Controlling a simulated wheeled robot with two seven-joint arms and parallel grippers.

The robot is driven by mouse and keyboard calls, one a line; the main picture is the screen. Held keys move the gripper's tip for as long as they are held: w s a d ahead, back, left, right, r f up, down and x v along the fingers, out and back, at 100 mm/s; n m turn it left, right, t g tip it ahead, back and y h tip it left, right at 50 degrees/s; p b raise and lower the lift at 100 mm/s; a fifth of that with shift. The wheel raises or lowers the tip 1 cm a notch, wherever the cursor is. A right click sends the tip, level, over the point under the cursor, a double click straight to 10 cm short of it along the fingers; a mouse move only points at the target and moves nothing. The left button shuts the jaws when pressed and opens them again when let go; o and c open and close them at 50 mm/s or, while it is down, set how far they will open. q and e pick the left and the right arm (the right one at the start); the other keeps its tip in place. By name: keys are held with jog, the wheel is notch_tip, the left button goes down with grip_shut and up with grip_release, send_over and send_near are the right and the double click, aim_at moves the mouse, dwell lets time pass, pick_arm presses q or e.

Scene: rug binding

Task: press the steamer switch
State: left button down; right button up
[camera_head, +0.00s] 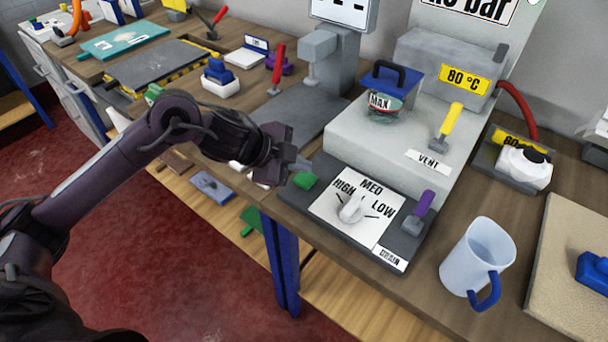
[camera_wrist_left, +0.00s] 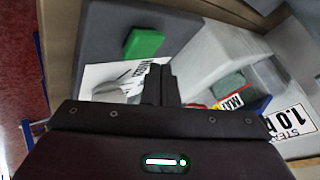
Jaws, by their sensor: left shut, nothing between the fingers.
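The steamer (camera_head: 395,140) is a pale grey box with a dark control panel (camera_head: 325,172) at its front. A green block that looks like the switch (camera_head: 305,180) sits at the panel's left end, and it also shows in the left wrist view (camera_wrist_left: 143,42). My left gripper (camera_head: 300,165) is shut and empty, with its tips close to the green switch. In the left wrist view the shut fingers (camera_wrist_left: 160,75) lie just below the green switch, with a visible gap. I cannot tell their height above the panel. My right gripper is not in view.
A white dial plate (camera_head: 372,229) with a grey knob (camera_head: 351,208) is beside the switch. A purple-handled lever (camera_head: 419,210), a yellow-handled lever (camera_head: 447,126) and a blue-lidded tank (camera_head: 389,90) are near. A clear jug (camera_head: 478,257) stands at the right.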

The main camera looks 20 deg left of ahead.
aim_at(300, 179)
pick_arm(q)
jog(key=shift+f, duration=0.15)
jog(key=shift+f, duration=0.35)
jog(key=shift+f+b, duration=0.45)
jog(key=shift+f, duration=0.1)
dwell(0.5)
jog(key=shift+r+p, duration=1)
jog(key=shift+p, duration=0.05)
notch_tip(300, 179, up, 6)
jog(key=p, duration=0.6)
